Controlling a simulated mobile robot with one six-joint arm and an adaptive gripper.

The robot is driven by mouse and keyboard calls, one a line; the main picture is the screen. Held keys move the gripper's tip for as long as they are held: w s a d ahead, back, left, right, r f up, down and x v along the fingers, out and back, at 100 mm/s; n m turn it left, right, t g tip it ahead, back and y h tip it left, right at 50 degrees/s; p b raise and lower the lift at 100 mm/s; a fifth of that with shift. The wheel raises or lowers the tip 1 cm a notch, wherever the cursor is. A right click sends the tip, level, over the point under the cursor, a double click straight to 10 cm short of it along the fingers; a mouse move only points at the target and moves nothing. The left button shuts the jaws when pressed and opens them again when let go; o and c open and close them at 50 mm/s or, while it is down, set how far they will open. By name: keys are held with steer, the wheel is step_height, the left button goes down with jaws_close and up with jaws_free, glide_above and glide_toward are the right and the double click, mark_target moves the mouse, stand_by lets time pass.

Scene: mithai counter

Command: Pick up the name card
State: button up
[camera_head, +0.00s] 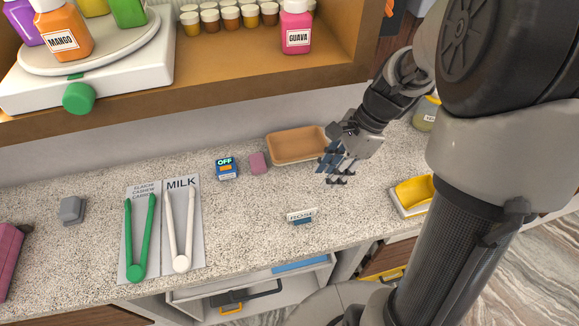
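A small white name card (301,216) reading "ROSE" stands on the speckled counter, near its front edge in the head view. It has a dark blue part at its lower right. My gripper (334,178) hangs from the upper right, above and to the right of the card in the picture, clear of it. Its fingers point down toward the counter and I see nothing held in them. The viewing angle does not show clearly how far apart the fingers are.
A tan tray (297,146) lies behind my gripper. A blue "OFF" box (226,168) and a pink block (258,162) sit left of it. Green tongs (137,240) and white tongs (181,240) lie farther left. A yellow tray (413,191) is right. Counter around the card is clear.

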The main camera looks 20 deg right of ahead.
steer(key=b, duration=0.4)
glide_above(303, 211)
steer(key=d, duration=0.2)
step_height(303, 211, down, 10)
steer(key=shift+d+f, duration=0.15)
steer(key=shift+f, duration=0.1)
steer(key=shift+b+x, duration=1.6)
steer(key=shift+x, duration=1.35)
steer(key=shift+r, duration=0.1)
steer(key=shift+c, duration=0.2)
jaws_close()
